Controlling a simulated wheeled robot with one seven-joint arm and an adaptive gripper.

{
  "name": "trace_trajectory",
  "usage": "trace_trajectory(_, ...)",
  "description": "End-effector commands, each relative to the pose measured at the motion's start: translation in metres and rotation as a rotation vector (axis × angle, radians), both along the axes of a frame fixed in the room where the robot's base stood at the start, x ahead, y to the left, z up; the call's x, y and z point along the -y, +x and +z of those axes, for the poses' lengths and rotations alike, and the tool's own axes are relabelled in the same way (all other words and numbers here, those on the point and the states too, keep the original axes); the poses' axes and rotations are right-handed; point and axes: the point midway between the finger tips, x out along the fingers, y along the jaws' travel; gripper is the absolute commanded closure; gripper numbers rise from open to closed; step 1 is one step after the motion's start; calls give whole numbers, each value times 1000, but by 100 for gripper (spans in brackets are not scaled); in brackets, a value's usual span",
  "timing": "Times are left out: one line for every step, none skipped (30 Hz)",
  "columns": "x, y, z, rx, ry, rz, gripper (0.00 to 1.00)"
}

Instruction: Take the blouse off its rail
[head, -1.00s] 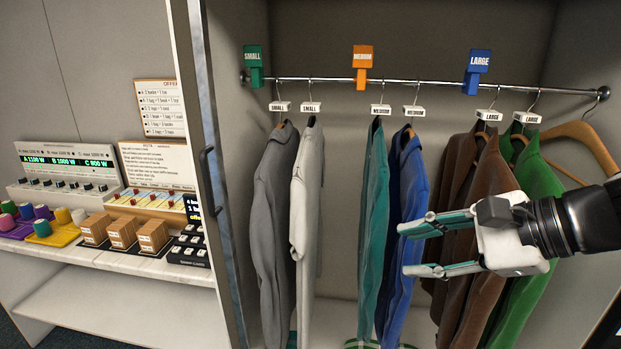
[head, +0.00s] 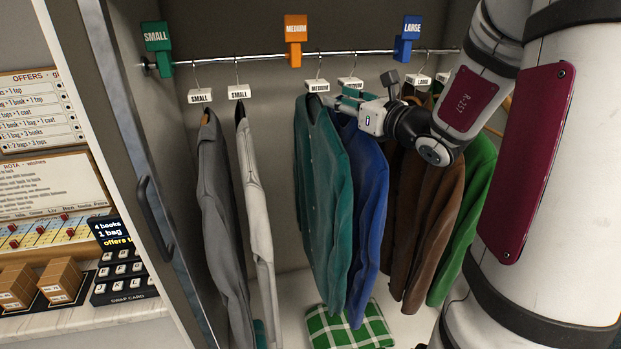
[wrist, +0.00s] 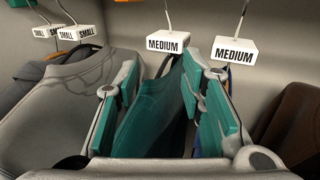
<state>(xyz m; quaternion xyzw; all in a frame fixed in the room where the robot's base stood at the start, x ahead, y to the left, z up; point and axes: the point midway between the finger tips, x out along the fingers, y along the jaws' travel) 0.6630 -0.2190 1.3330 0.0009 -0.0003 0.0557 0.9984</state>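A teal button-front garment (head: 322,185), seemingly the blouse, hangs from the rail (head: 220,60) under a MEDIUM tag (head: 317,87). My gripper (head: 345,101) is at its shoulder and collar, just below the tags; the arm comes in from the right. In the wrist view the teal garment (wrist: 150,118) lies between the two spread fingers of my gripper (wrist: 163,78). The fingers are apart, with no clear sign of squeezing the cloth. The fingertips are partly hidden in the head view.
A blue garment (head: 368,200) hangs close on the right, then brown (head: 412,215) and green (head: 470,210) ones. Grey (head: 215,190) and white (head: 257,190) garments hang left, across a gap. A green checked cloth (head: 350,328) lies below. The cabinet's left edge (head: 150,130) is near.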

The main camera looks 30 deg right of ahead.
Motion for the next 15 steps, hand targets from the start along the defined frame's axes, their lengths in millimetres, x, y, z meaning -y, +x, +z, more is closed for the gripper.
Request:
trace_trajectory(-2, 9, 0, 0, 1, 2, 64)
trace_trajectory(-2, 14, 0, 0, 0, 2, 64)
trace_trajectory(-2, 19, 0, 0, -1, 3, 64)
trace_trajectory(-3, 22, 0, -1, 0, 2, 64)
trace_trajectory(-3, 25, 0, -1, 1, 2, 64)
trace_trajectory(-4, 28, 0, 0, 0, 2, 64)
trace_trajectory(-4, 30, 0, 0, 0, 2, 64)
trace_trajectory(-4, 31, 0, 0, -1, 1, 64)
trace_trajectory(-4, 33, 0, 0, -1, 1, 64)
trace_trajectory(-3, 34, 0, -1, -1, 1, 64)
trace_trajectory(-3, 36, 0, -1, -1, 1, 64)
trace_trajectory(-3, 40, 0, -2, 0, 2, 64)
trace_trajectory(-2, 44, 0, -1, 0, 2, 64)
trace_trajectory(-2, 48, 0, 0, 1, 3, 64)
trace_trajectory(-1, 54, 0, -1, 2, 3, 64)
